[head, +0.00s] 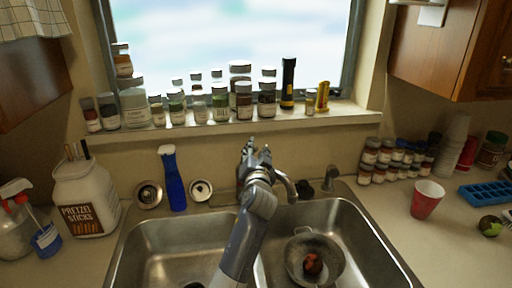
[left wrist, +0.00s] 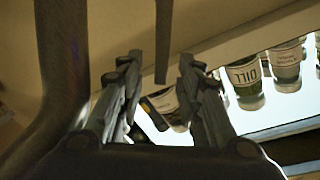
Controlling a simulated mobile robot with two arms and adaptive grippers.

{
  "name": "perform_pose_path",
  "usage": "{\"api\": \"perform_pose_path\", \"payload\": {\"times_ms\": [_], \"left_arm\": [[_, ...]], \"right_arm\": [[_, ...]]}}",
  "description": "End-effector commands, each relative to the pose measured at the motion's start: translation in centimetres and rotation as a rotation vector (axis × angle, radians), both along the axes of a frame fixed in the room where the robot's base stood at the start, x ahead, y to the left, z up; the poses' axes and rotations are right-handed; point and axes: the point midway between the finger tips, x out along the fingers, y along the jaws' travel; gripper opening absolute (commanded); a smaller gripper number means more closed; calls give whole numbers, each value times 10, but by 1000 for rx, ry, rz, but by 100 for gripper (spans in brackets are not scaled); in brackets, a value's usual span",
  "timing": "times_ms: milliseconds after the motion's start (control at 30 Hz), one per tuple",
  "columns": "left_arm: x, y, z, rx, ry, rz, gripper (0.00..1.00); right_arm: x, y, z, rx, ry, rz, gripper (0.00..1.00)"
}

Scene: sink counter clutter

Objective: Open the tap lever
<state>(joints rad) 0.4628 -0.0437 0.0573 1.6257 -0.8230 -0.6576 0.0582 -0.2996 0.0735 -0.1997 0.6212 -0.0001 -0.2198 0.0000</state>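The tap's curved metal spout (head: 289,188) shows just right of my left arm, behind the double sink. In the left wrist view a large dark curved piece at the left (left wrist: 62,70) looks like the tap's spout. A thin dark bar, likely the tap lever (left wrist: 163,40), reaches down between the fingers from the top edge. My left gripper (head: 255,153) is raised over the back of the sink, below the window sill. In the left wrist view its fingers (left wrist: 163,90) are apart, one on each side of the bar, with gaps visible. The head view hides the lever behind my gripper.
Jars crowd the window sill (head: 190,130) behind the gripper. A pan (head: 327,248) lies in the right basin. A red cup (head: 426,200) stands on the right counter.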

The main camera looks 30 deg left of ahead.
Motion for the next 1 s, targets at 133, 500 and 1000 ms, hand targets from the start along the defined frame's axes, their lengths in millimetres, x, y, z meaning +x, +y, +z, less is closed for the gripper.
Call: {"api": "perform_pose_path", "payload": {"times_ms": [133, 500, 1000], "left_arm": [[8, 5, 1, 0, -2, 0, 33], [10, 6, 0, 0, 0, 0, 21], [30, 6, 2, -43, 7, 1, 0]], "right_arm": [[-1, -1, 2, -1, 2, 1, 43], [-1, -7, 2, -8, 2, 3, 43], [5, -7, -2, -8, -7, 3, 43]]}}
